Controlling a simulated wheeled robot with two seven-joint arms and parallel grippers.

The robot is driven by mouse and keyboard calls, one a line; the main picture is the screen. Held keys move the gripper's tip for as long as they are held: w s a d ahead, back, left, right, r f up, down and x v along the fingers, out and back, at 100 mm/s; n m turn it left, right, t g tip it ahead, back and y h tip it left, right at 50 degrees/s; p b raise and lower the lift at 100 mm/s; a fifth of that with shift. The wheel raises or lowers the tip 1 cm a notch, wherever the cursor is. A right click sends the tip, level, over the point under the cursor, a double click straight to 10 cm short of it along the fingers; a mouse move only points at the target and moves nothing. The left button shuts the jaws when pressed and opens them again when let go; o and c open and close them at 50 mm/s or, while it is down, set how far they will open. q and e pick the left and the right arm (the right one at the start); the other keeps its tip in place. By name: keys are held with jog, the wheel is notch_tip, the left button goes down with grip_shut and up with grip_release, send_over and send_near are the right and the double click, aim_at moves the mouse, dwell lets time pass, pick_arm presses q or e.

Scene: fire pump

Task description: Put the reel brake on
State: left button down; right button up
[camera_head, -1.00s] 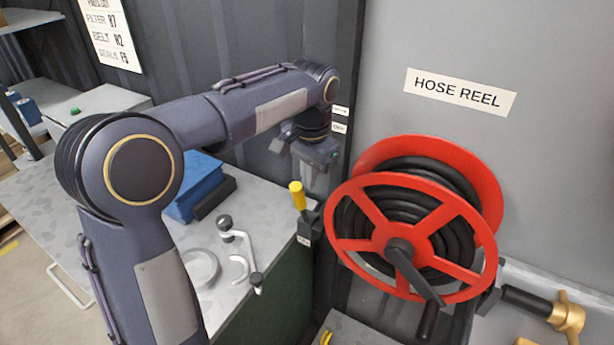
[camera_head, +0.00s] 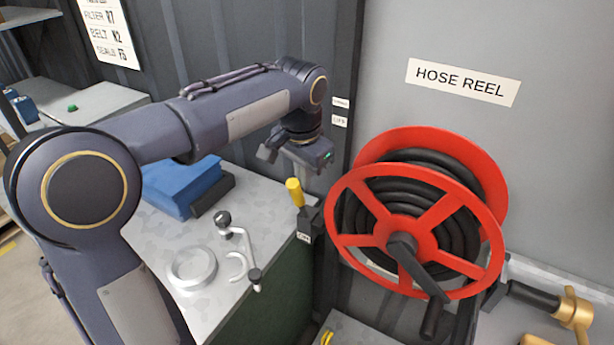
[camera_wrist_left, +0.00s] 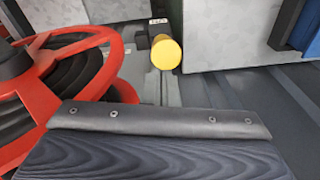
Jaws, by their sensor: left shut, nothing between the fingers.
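The reel brake lever, with a yellow grip (camera_head: 295,192), stands up from a dark bracket (camera_head: 308,222) left of the red hose reel (camera_head: 420,225). It leans slightly to the left. Labels by its base are too small to read. My left gripper (camera_head: 300,168) is shut and empty, just above and behind the yellow grip, and seems apart from it. In the left wrist view the yellow grip (camera_wrist_left: 166,52) shows end-on at the upper middle, with the red reel (camera_wrist_left: 60,75) to its left. My right gripper is not in view.
The bench (camera_head: 215,290) left of the lever holds a blue box (camera_head: 182,188), a metal ring (camera_head: 192,268) and a crank-like part (camera_head: 240,240). The reel's crank (camera_head: 430,315) sticks out forward. A brass nozzle (camera_head: 574,312) lies at the right. The ribbed wall is close behind.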

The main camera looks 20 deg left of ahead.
pick_arm(q)
jog(key=s+a+f+t+h+b, duration=0.1)
jog(key=s+f+t+b, duration=0.6)
jog(key=b, duration=1.7)
jog(key=shift+s+a+t, duration=0.25)
jog(key=shift+s+t, duration=0.85)
jog(key=shift+s, duration=0.7)
jog(key=s+r+p, duration=0.5)
jog(key=s+r, duration=0.1)
jog(key=r, duration=0.4)
jog(key=shift+d, duration=0.2)
jog(key=shift+s, duration=0.1)
